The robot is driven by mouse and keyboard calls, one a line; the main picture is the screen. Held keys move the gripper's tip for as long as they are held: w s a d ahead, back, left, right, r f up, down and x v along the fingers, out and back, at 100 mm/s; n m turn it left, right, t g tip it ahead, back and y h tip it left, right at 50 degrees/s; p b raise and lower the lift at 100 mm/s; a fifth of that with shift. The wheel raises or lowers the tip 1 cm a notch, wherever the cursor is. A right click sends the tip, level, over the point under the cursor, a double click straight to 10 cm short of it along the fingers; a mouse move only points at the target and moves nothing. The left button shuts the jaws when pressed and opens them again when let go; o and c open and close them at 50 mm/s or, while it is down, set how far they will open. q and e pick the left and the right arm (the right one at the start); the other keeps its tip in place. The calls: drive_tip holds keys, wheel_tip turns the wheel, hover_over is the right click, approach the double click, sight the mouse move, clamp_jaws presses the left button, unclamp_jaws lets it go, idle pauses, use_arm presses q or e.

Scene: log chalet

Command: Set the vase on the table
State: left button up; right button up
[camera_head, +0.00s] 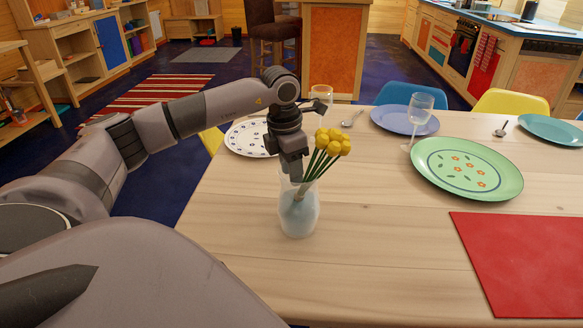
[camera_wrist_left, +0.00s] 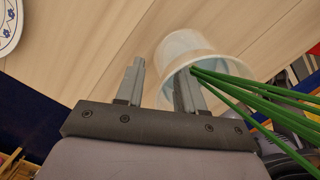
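The vase (camera_head: 299,215) is clear glass and holds yellow flowers (camera_head: 333,142) with green stems leaning right. It looks upright on the wooden table (camera_head: 370,270), near the left edge. My left gripper (camera_head: 296,180) points down at the vase's mouth. In the left wrist view, the fingers of my left gripper (camera_wrist_left: 161,85) are apart. One finger is at the inside of the vase's rim (camera_wrist_left: 205,62), the other outside it, with a gap between them. Whether either finger touches the glass is unclear. My right gripper is not in view.
A white patterned plate (camera_head: 246,138) lies behind the gripper, with a glass (camera_head: 321,97) near it. A green plate (camera_head: 466,168), a blue plate (camera_head: 404,120), a wine glass (camera_head: 418,112) and a red mat (camera_head: 525,262) are to the right. The table's front middle is clear.

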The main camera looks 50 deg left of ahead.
use_arm(q)
drive_tip(key=r, duration=0.4)
drive_tip(key=s+r, duration=0.1)
drive_tip(key=r, duration=0.7)
drive_tip(key=shift+s+a+r+p, duration=0.1)
drive_tip(key=shift+s+a+p, duration=0.1)
drive_tip(key=shift+p, duration=0.15)
